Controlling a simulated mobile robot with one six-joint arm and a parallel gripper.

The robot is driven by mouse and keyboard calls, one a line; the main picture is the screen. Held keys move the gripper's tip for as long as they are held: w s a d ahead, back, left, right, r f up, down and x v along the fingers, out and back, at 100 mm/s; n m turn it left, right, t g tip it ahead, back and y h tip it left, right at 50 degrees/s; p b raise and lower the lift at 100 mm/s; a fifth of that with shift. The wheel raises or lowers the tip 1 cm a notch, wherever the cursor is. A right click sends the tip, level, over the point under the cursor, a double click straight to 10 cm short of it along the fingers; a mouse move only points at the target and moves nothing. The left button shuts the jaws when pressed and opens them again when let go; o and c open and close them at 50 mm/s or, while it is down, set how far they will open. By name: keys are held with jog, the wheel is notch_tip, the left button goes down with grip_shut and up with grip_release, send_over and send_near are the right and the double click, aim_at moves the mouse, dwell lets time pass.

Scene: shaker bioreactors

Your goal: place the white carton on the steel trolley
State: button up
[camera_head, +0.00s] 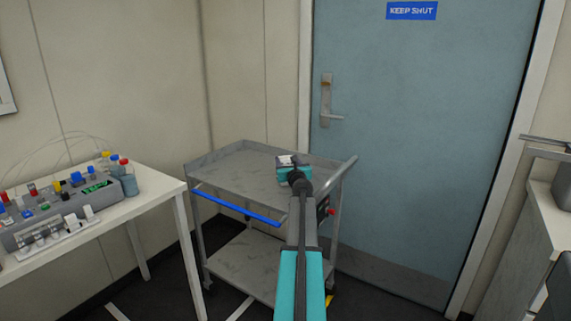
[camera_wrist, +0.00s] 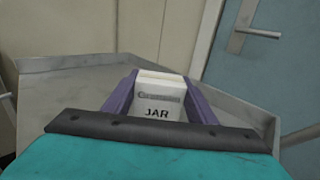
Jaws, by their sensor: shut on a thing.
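The white carton (camera_wrist: 158,97), marked JAR, is held between the two purple fingers of my gripper (camera_wrist: 157,100) in the wrist view. In the head view my gripper (camera_head: 287,160) is over the right part of the steel trolley's top shelf, and a bit of white shows at its tip. The steel trolley (camera_head: 232,163) has a bare grey top shelf with a raised rim, a lower shelf and a blue handle bar. I cannot tell whether the carton touches the shelf, as its underside is hidden.
A white table (camera_head: 150,190) on the left bears a grey device (camera_head: 65,215) and bottles with coloured caps. A blue door (camera_head: 420,130) marked KEEP SHUT stands behind the trolley. A counter (camera_head: 535,220) is at the right. The trolley's top shelf is clear on the left.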

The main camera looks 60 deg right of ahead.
jog(key=shift+f, duration=0.1)
jog(key=o, duration=1.1)
jog(key=shift+o, duration=0.2)
jog(key=shift+v, duration=3.8)
jog(key=shift+r, duration=0.3)
